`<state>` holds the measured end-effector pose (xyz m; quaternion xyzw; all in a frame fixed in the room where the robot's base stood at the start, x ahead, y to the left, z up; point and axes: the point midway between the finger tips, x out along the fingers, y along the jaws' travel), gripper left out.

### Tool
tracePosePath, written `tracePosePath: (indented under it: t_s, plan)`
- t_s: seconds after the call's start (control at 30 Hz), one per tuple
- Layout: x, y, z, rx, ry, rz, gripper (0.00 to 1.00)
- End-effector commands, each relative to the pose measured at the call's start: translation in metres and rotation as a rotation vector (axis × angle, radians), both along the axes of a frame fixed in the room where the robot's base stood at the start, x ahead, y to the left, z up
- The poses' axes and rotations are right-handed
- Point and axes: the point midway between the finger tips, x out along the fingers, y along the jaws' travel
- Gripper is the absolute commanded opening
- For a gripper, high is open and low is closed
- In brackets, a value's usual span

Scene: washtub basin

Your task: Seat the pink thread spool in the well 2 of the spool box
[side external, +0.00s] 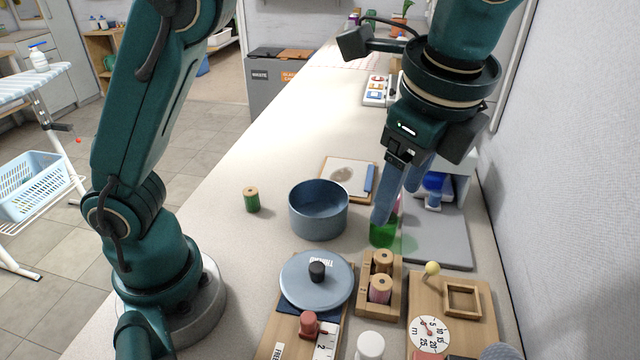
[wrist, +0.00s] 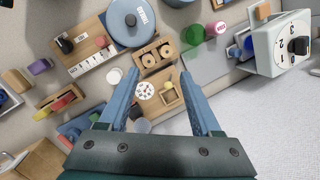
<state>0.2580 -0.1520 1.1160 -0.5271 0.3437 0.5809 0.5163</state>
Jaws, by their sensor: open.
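Another spool with a pale top (side external: 384,260) sits in the far well. I cannot read any well numbers. My gripper (side external: 398,203) is open and empty, raised beyond the box and apart from both spools. Its spread fingers also show in the wrist view (wrist: 157,80).
A blue-grey pot (side external: 319,222) and its lid (side external: 312,282) lie left of the box. A green cylinder (side external: 382,235) stands partly behind my finger. A green spool (side external: 252,200) stands far left. A board with a dial (side external: 430,331) is at right.

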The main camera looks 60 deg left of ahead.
Motion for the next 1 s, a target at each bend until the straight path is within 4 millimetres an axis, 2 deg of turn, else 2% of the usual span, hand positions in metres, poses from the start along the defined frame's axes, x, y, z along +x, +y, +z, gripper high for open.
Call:
tracePosePath:
  t_s: [0.03,0.23,0.37,0.5,0.73,1.0]
  plan:
    - [-0.004,0.015,0.008,-0.04,-0.037,0.083,0.65]
    - [-0.026,0.057,0.019,-0.197,-0.171,0.408,0.65]
    - [-0.047,0.078,0.016,-0.301,-0.259,0.626,0.65]
    - [-0.07,0.096,0.004,-0.41,-0.354,0.865,0.65]
    - [-0.095,0.109,-0.02,-0.546,-0.469,1.149,0.65]
    - [-0.1,0.112,-0.029,-0.585,-0.499,1.23,0.65]
